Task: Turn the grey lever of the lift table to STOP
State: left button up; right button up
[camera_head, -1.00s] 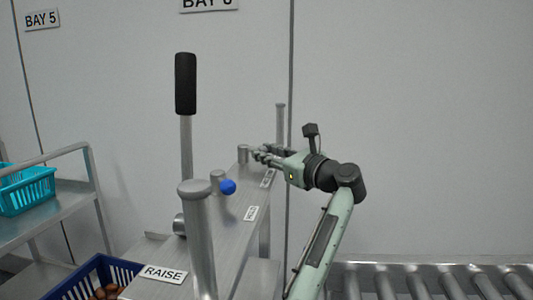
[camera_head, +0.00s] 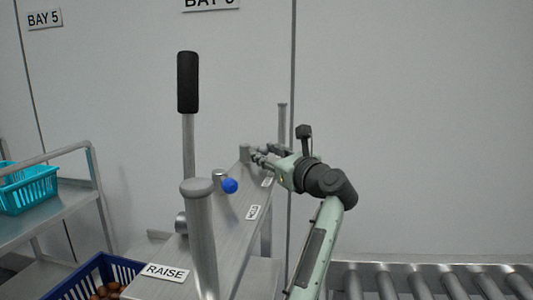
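A tall upright lever with a grey shaft and black grip (camera_head: 188,82) rises from the grey lift table top (camera_head: 226,232). I cannot tell for certain that it is the task's grey lever. A RAISE label (camera_head: 166,272) lies at the near end. A middle label (camera_head: 253,212) and a far label (camera_head: 267,181) are too small to read surely. Contact and finger opening are unclear. It is well apart from the black grip.
A thick grey post (camera_head: 202,235) and a blue knob (camera_head: 229,186) stand near the lever. A teal basket (camera_head: 28,190) sits on a trolley at left. A roller conveyor (camera_head: 420,282) runs at lower right.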

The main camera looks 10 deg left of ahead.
pick_arm(q)
jog(key=shift+o, duration=0.6)
jog(key=v, duration=1.2)
pick_arm(e)
jog(key=shift+s+f, duration=0.1)
